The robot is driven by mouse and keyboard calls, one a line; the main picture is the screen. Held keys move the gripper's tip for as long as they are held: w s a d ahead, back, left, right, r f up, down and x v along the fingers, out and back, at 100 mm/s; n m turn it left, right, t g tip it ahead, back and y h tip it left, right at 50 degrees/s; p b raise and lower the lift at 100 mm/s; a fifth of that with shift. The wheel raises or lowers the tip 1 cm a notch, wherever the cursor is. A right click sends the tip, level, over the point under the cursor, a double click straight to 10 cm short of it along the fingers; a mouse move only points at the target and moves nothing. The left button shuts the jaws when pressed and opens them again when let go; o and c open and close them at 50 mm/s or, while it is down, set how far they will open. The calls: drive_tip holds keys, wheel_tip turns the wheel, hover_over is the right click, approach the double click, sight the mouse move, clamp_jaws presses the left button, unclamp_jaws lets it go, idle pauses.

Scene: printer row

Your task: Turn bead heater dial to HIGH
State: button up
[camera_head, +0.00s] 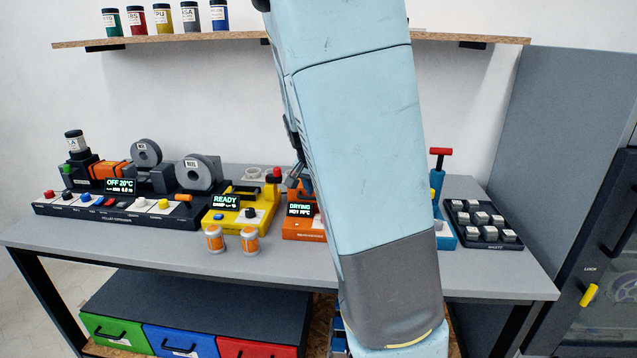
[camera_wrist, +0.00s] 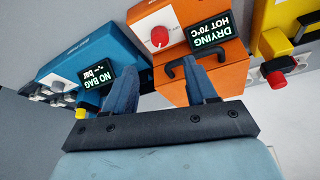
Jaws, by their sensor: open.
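The orange unit (camera_head: 305,229) stands mid-table, partly hidden behind my arm; its screen reads DRYING. In the upside-down wrist view the orange unit (camera_wrist: 232,74) shows a screen (camera_wrist: 210,33) reading DRYING HOT 70°C. A round red dial (camera_wrist: 159,37) sits on its white panel; I cannot read its marks or setting. I take this unit for the bead heater, though its name is not legible. My gripper (camera_wrist: 160,70) is open, its two blue fingers wide apart, with nothing seen between them.
In the wrist view a blue unit (camera_wrist: 80,60) reading NO BAG lies left and a yellow unit (camera_wrist: 272,30) right. Two orange-white jars (camera_head: 215,240) stand near the table's front.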

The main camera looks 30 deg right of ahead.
drive_tip(key=shift+v, duration=1.3)
drive_tip(key=shift+s, duration=0.1)
